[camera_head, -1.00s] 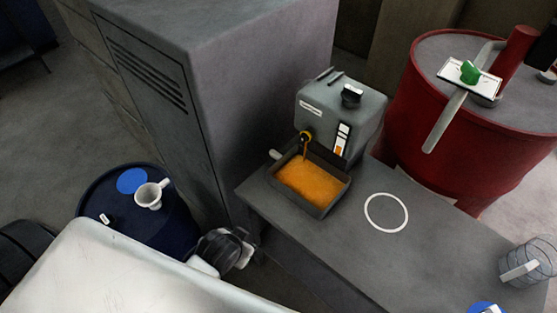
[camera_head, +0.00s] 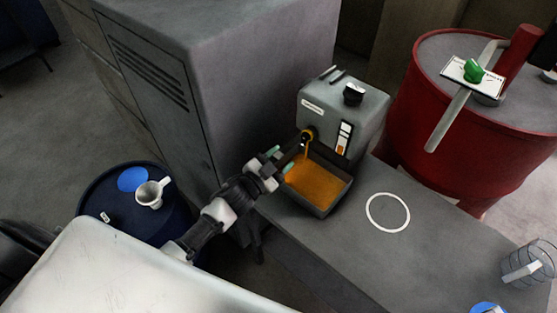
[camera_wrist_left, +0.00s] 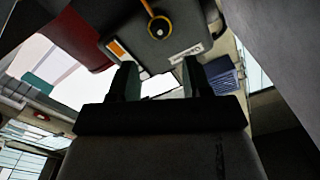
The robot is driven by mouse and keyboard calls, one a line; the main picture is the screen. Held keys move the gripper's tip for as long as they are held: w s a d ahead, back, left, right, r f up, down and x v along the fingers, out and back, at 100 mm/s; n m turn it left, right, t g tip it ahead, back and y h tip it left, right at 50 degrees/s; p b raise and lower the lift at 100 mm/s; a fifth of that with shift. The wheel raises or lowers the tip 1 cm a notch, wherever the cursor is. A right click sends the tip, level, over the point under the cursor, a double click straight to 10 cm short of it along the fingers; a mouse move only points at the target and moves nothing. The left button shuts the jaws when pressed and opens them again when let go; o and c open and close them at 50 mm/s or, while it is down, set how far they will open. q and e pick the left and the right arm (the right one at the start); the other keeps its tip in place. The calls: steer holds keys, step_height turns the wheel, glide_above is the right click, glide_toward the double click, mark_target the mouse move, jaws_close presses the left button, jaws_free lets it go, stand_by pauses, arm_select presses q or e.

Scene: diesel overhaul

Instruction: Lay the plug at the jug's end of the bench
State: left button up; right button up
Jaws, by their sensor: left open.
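A dark round fitting with an orange rim (camera_head: 308,136) sits low on the front of the grey tank (camera_head: 335,105). Amber liquid runs from it into the tray (camera_head: 322,211). I cannot tell whether the plug is this fitting; no loose plug is clear. In the left wrist view the fitting (camera_wrist_left: 160,27) is beyond the fingertips. My left gripper (camera_head: 279,161) is open and empty at the tray's left edge, left of the stream; its fingers also show in the left wrist view (camera_wrist_left: 160,76). A clear jug (camera_head: 528,262) stands at the bench's right end. My right gripper is not in view.
The grey bench (camera_head: 360,262) has a white ring mark (camera_head: 388,212) and clear room between tray and jug. A tall grey cabinet (camera_head: 215,80) stands left of the tank. A red drum (camera_head: 455,140) is behind the bench. A white cup (camera_head: 150,194) sits on a blue drum.

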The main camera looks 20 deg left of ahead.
mark_target(304, 138)
arm_select(q)
steer(key=shift+b+x, duration=1.45)
steer(key=shift+x, duration=2.8)
jaws_close()
